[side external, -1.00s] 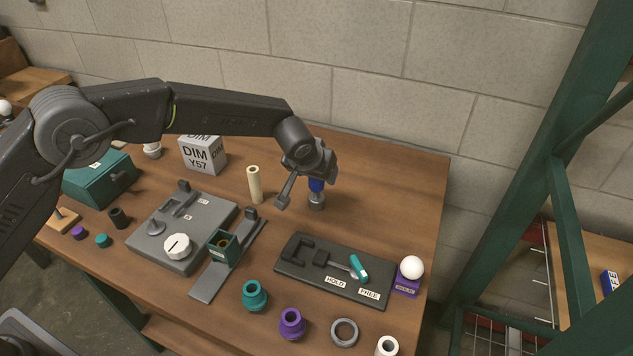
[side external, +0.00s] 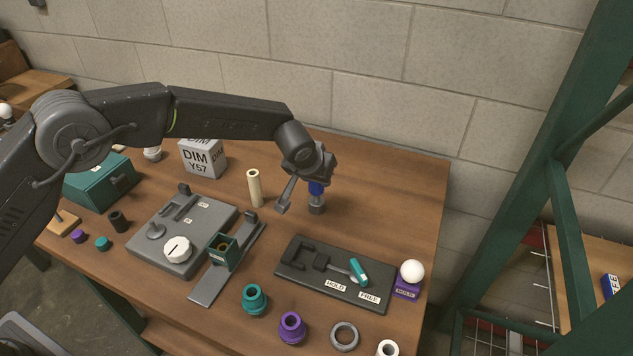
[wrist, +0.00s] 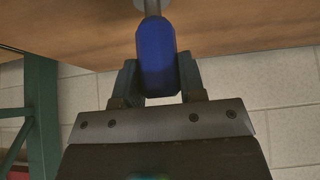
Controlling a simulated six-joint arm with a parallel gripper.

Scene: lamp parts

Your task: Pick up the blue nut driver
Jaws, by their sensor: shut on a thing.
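The blue nut driver (wrist: 157,60) stands upright, its blue handle between the two fingers of my gripper (wrist: 160,85) in the wrist view. In the side view the blue handle (side external: 316,188) shows just below my gripper (side external: 318,178), partly hidden by it. My gripper is shut on the handle. The driver's lower end is at a grey round holder (side external: 316,205) on the table; I cannot tell whether it is still inside it.
A cream tube (side external: 254,188) stands left of my gripper. In front are a dark HOLD/FREE plate (side external: 290,262), a grey fixture (side external: 180,228), a teal part (side external: 254,299) and a purple part (side external: 292,327). A white ball (side external: 411,270) sits on a purple block at the right. The wall is behind.

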